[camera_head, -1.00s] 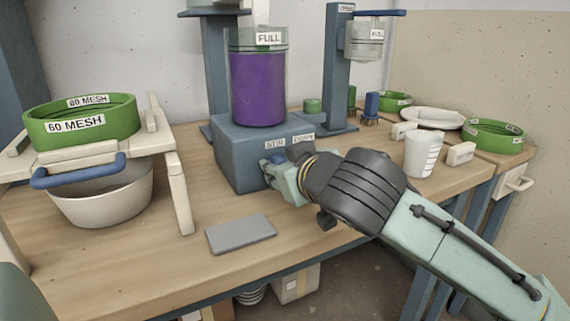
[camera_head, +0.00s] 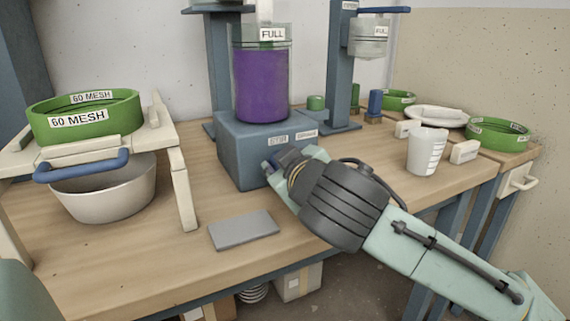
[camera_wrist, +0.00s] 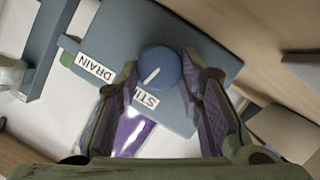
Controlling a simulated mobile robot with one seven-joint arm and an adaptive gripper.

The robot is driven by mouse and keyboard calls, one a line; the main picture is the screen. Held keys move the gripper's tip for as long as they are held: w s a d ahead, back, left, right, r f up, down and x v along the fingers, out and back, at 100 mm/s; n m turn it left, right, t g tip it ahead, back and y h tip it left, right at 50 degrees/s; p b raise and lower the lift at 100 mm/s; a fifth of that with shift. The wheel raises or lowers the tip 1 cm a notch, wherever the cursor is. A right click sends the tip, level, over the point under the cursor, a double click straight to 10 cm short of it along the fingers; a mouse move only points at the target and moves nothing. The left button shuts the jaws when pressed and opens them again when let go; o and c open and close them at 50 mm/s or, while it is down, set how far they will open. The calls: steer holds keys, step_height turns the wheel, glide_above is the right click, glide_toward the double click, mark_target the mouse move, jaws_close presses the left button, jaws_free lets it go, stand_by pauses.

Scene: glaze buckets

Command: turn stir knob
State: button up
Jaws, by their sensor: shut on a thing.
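The stir knob (camera_wrist: 160,68) is a round blue knob with a white pointer line, on the blue-grey box (camera_head: 238,165) under the clear container of purple glaze (camera_head: 262,88). My gripper (camera_wrist: 165,80) is shut on the knob, one finger on each side in the wrist view. The STIR label (camera_wrist: 146,98) is partly covered by a finger there; the DRAIN label (camera_wrist: 95,67) is clear. In the head view my gripper (camera_head: 272,165) is at the box's front right, and the knob is hidden behind my gripper and wrist.
A grey flat plate (camera_head: 244,229) lies on the table in front of the box. A stand with a green 60 MESH sieve (camera_head: 85,122) over a white bowl (camera_head: 105,193) is at left. A white measuring cup (camera_head: 426,151) stands at right. The front table between stand and plate is clear.

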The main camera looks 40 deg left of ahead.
steer(key=o, duration=1.2)
steer(key=shift+c, duration=0.2)
steer(key=shift+v, duration=3.8)
